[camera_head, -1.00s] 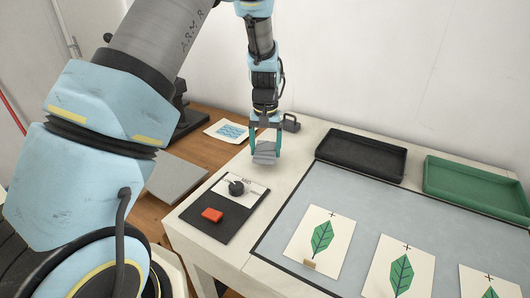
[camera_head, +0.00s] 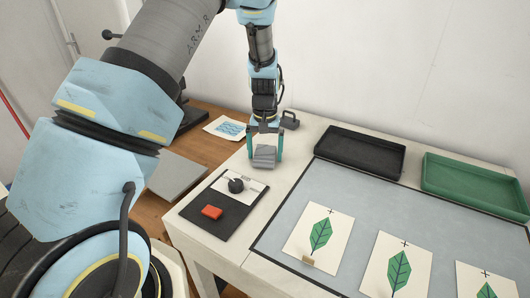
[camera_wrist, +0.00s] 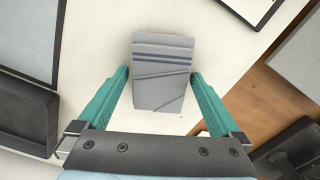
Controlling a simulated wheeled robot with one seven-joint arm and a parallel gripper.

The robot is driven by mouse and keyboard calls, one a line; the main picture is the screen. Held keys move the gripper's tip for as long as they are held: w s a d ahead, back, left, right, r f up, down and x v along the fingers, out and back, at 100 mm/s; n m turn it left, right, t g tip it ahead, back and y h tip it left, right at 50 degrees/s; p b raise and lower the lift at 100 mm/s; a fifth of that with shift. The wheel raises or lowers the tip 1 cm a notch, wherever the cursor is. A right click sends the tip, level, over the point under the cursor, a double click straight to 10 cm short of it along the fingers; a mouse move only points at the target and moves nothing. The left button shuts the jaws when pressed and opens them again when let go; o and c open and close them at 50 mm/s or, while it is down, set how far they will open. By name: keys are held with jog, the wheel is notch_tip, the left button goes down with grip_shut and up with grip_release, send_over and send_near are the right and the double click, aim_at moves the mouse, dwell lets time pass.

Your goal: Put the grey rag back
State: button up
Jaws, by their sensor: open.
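The grey rag (camera_head: 264,157) lies folded on the white table, left of the framed grey mat. It has dark stripes across it in the wrist view (camera_wrist: 163,72). My gripper (camera_head: 265,158) is over the rag with its teal fingers pointing down, one on each side. In the wrist view the fingers (camera_wrist: 161,78) are open, with a small gap between each fingertip and the rag's edges. The rag rests between them and is not gripped.
A black tray (camera_head: 318,153) and a green tray (camera_head: 428,184) stand at the back right. A control panel with a knob and red button (camera_head: 211,212) lies in front of the rag. Leaf prints (camera_head: 303,243) lie on the grey mat (camera_head: 290,213). A dark weight (camera_head: 290,121) stands behind.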

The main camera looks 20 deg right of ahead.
aim_at(265, 153)
notch_tip(265, 153, up, 12)
jog(key=b, duration=0.3)
jog(key=s+a+r+n, duration=0.1)
jog(key=s+a+n, duration=0.15)
jog(key=a, duration=1.65)
jog(key=s+a+n+t, duration=0.1)
jog(key=s+a+n, duration=0.1)
jog(key=s+a, duration=0.6)
jog(key=a, duration=0.4)
jog(key=shift+a+f+t, duration=0.15)
jog(key=shift+f+t, duration=0.15)
jog(key=shift+f, duration=0.1)
